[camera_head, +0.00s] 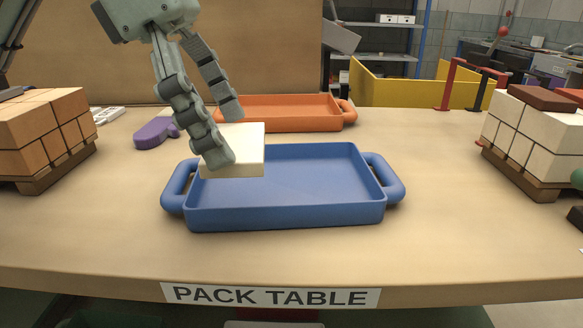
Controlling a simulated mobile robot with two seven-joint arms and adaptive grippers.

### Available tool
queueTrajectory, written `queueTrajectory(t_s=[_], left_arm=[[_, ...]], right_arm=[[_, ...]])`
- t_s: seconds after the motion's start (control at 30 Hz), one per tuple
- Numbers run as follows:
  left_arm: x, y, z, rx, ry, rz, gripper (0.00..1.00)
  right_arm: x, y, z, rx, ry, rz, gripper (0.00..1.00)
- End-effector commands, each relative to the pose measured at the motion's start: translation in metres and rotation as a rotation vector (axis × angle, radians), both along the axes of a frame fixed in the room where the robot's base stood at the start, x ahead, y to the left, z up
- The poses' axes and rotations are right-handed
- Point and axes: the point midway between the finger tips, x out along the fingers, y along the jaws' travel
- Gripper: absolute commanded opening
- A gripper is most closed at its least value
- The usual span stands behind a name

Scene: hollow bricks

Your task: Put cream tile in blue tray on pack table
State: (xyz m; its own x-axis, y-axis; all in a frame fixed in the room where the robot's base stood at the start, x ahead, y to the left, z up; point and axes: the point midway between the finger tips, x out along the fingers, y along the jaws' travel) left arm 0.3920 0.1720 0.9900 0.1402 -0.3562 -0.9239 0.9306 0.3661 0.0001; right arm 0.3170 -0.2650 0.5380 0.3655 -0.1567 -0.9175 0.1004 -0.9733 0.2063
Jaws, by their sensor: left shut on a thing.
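The cream tile (246,143) is a flat square block over the left back part of the blue tray (285,214). My left gripper (228,132) comes down from the top left and is shut on the tile at its left side. The tile hides part of the tray's left rim; I cannot tell whether it touches the tray. The visible tray floor is empty. The tray stands on the pack table (290,262), with a handle at each end.
An orange tray (290,124) stands behind the blue one. A purple object (154,133) lies at the left. Pallets of orange bricks (40,128) and cream bricks (540,138) stand at the left and right. The table front is clear.

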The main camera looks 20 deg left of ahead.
Motion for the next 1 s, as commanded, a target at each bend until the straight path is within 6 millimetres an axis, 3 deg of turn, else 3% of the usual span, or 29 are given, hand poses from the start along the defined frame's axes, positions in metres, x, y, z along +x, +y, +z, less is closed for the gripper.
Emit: queueTrajectory(t_s=[0.5,0.73,1.0], left_arm=[[0.100,-0.012,-0.061,0.000,0.004,0.001,0.52],[0.112,-0.013,-0.073,0.001,0.001,0.001,0.52],[0.111,-0.013,-0.108,0.002,0.001,0.002,0.52]], right_arm=[[-0.005,-0.003,0.000,-0.006,0.021,-0.008,0.40],[-0.007,-0.005,-0.001,-0.009,0.031,-0.012,0.40],[0.002,0.001,-0.001,0.001,-0.008,0.004,0.40]])
